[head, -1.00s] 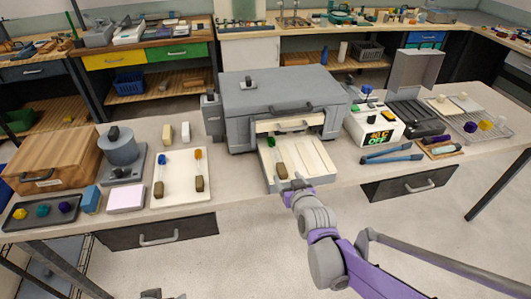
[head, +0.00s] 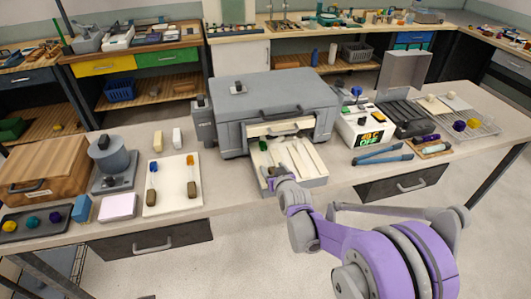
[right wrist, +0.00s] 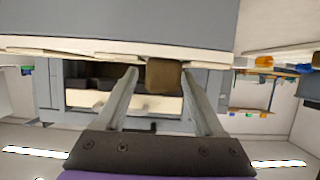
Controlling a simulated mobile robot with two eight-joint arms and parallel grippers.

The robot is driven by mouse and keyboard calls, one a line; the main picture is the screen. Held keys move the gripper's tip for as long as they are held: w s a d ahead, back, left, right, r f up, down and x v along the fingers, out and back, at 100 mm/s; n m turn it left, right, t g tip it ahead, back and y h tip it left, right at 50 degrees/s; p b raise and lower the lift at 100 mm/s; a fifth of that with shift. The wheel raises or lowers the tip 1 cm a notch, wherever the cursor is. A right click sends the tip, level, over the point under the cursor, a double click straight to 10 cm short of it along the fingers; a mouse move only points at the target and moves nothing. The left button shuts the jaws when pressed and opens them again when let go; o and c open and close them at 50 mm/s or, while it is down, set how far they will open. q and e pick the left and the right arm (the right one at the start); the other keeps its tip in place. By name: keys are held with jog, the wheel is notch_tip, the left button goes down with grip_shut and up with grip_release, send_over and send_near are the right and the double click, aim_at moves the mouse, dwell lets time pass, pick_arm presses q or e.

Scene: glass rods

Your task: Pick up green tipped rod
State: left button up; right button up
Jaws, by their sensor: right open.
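The green tipped rod lies in the pale pull-out tray (head: 308,165) at the front of the grey oven-like box (head: 275,105). Its green tip (head: 263,146) points to the back, and its brown end is at the front by my right gripper (head: 275,178). In the right wrist view, a brown block (right wrist: 163,76), the rod's end, shows between the two spread fingers (right wrist: 163,95). The right gripper is open; I cannot tell whether a finger touches the block. The gripper hides part of the rod in the head view. My left gripper is out of view.
A white board (head: 172,196) with a blue-tipped and an orange-tipped rod lies to the left. A white control box (head: 363,125) and blue-handled tongs (head: 383,154) are to the right. The tray's side walls and the grey box stand close around the gripper.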

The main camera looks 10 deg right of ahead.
jog(key=shift+c, duration=0.2)
grip_shut()
dwell(0.4)
